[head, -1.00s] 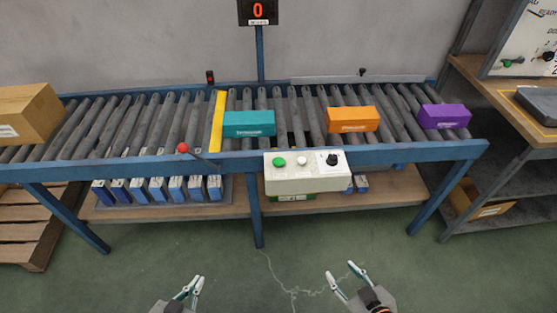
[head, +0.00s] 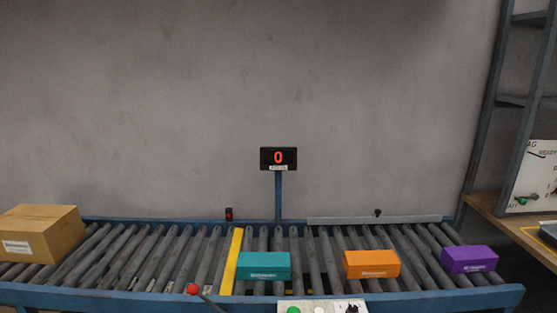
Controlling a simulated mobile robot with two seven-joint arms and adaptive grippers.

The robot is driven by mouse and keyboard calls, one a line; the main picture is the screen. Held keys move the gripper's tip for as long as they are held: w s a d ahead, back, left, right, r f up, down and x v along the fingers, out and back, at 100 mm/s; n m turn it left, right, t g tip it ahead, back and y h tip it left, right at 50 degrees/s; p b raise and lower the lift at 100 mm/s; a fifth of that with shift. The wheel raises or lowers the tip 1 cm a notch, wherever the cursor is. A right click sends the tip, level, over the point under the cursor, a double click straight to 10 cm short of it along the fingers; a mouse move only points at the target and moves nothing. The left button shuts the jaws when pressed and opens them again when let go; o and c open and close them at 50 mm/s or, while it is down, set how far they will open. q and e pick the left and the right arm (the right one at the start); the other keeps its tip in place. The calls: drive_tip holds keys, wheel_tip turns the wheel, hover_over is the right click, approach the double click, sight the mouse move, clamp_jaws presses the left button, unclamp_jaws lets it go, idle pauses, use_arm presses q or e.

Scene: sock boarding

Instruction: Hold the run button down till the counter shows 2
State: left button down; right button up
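The counter (head: 278,158) is a black display on a blue post behind the conveyor, and it shows a red 0. The control box (head: 322,305) is white and sits at the conveyor's front edge, cut off by the bottom of the head view. On it are a green button (head: 293,310), a white button (head: 319,310) and a black knob (head: 351,309), all only partly in view. I cannot read which is the run button. Neither of my grippers is in view now.
The roller conveyor (head: 150,260) carries a cardboard box (head: 40,234), a teal box (head: 263,266), an orange box (head: 371,264) and a purple box (head: 468,259). A yellow strip (head: 231,262) crosses the rollers left of the teal box. A red-knobbed lever (head: 193,289) stands at the front edge.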

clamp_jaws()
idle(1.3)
